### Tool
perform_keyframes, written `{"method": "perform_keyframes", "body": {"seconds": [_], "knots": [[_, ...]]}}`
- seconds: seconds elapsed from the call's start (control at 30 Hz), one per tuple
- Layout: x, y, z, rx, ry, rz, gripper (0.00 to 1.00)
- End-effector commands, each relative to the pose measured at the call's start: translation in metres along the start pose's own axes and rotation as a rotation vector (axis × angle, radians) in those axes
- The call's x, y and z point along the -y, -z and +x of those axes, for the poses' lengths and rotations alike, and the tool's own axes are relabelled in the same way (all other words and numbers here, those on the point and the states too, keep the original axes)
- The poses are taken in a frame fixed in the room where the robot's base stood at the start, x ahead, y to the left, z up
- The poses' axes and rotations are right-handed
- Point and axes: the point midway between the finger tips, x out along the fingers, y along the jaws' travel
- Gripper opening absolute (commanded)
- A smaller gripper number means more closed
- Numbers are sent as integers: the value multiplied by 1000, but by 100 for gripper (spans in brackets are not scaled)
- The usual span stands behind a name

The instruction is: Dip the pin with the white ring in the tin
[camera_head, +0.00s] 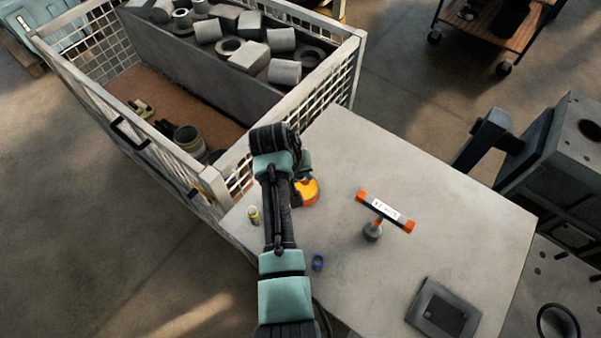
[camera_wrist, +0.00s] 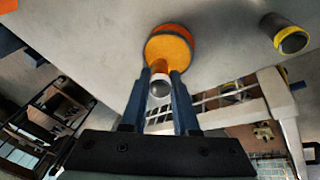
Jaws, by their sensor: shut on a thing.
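The tin (camera_head: 310,192) stands on the table, orange with an orange-yellow top, partly hidden by my arm in the head view. The wrist view shows the tin (camera_wrist: 168,47) just beyond my fingertips. My gripper (camera_wrist: 162,84) is shut on the pin with the white ring (camera_wrist: 160,87). The pin's grey end faces the wrist camera, with the white ring beyond it. Its far end points toward the tin and overlaps its near edge in that view; I cannot tell whether it is inside. The held pin is hidden in the head view.
A pin with a yellow ring (camera_head: 253,215) and one with a blue ring (camera_head: 317,262) stand on the table (camera_head: 400,150). An orange-ended T-shaped tool (camera_head: 385,210) and a dark square tray (camera_head: 443,312) are to the right. A mesh crate (camera_head: 350,50) adjoins the table at upper left.

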Motion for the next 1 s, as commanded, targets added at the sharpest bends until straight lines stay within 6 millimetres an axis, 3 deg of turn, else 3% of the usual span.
{"method": "perform_keyframes", "body": {"seconds": [0.03, 0.6, 1.0], "knots": [[-2, 3, -9, -3, -1, 0, 0], [-13, 15, -52, -4, -1, 0, 0], [-14, 15, -54, -4, -1, 0, 0]]}}
